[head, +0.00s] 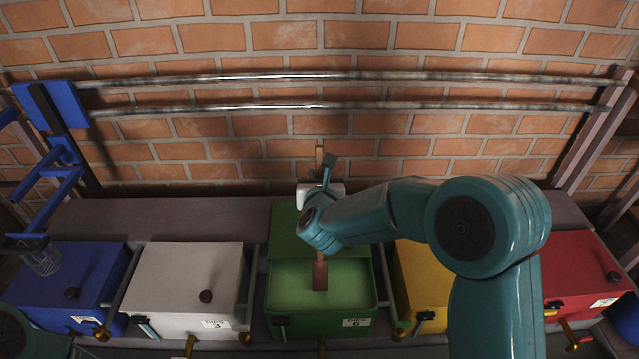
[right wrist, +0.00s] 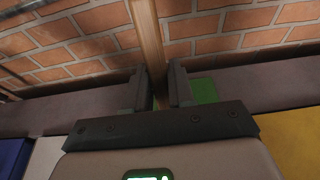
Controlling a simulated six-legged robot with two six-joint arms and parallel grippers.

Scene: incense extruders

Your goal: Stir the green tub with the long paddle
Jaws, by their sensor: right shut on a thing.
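The green tub (head: 348,321) stands in the middle of the row in the head view, with a lighter green area showing at its top. The long paddle (head: 320,276) has a wooden shaft and a reddish-brown lower end. That end shows against the lighter green area; I cannot tell how deep it is. My right gripper (head: 326,170) is shut on the shaft, above and behind the tub. In the right wrist view the shaft (right wrist: 149,42) runs up between the two fingers. My right arm hides part of the paddle. My left gripper does not show clearly.
A white tub (head: 185,275) and a blue tub (head: 70,280) stand to the left. A yellow tub (head: 425,280) and a red tub (head: 580,270) stand to the right. A clear vessel (head: 42,260) is above the blue tub. Metal rails (head: 250,106) run along the brick wall.

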